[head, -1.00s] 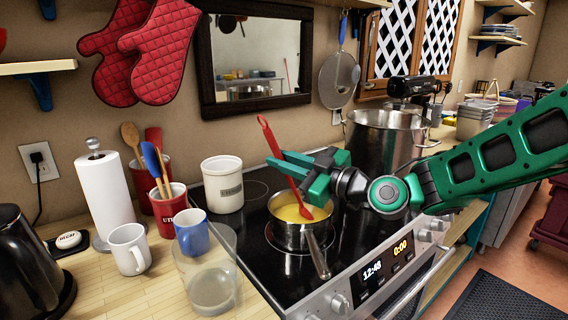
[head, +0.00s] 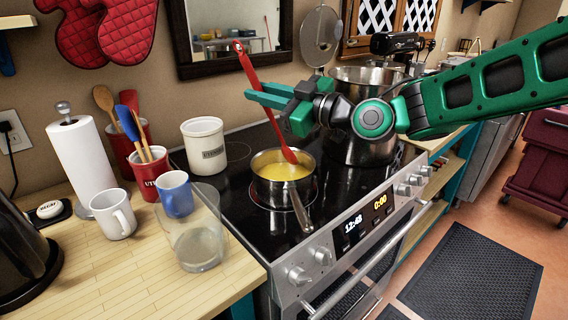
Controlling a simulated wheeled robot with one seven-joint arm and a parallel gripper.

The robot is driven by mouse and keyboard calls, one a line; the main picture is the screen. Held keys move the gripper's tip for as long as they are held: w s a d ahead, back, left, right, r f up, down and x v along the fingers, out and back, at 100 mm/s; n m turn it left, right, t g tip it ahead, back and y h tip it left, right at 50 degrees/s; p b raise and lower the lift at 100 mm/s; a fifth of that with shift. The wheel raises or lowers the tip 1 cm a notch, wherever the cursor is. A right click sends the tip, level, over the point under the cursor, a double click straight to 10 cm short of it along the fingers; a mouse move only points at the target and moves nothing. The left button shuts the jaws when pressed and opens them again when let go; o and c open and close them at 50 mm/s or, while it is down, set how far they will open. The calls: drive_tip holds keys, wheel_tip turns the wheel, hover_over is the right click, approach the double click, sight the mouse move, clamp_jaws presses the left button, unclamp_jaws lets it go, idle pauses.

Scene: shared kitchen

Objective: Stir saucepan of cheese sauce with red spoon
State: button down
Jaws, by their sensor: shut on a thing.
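The saucepan (head: 268,192) sits on the black stovetop with its metal handle pointing toward the front. Yellow cheese sauce (head: 280,172) fills its lower part. The red spoon (head: 247,66) leans to the upper left, its lower end over the sauce near the saucepan's back rim. I cannot tell whether its tip is in the sauce. My green gripper (head: 264,96) is above the saucepan and shut on the spoon's handle, with the handle top sticking out above the fingers.
A large steel pot (head: 362,145) stands behind and right of the saucepan, close to my arm. A white crock (head: 204,146) stands at the stove's back left. On the left counter are a clear pitcher (head: 200,247), a blue mug (head: 175,195) and a white mug (head: 113,214).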

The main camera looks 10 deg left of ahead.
drive_tip(key=shift+r, duration=2.85)
drive_tip(key=shift+s, duration=0.1)
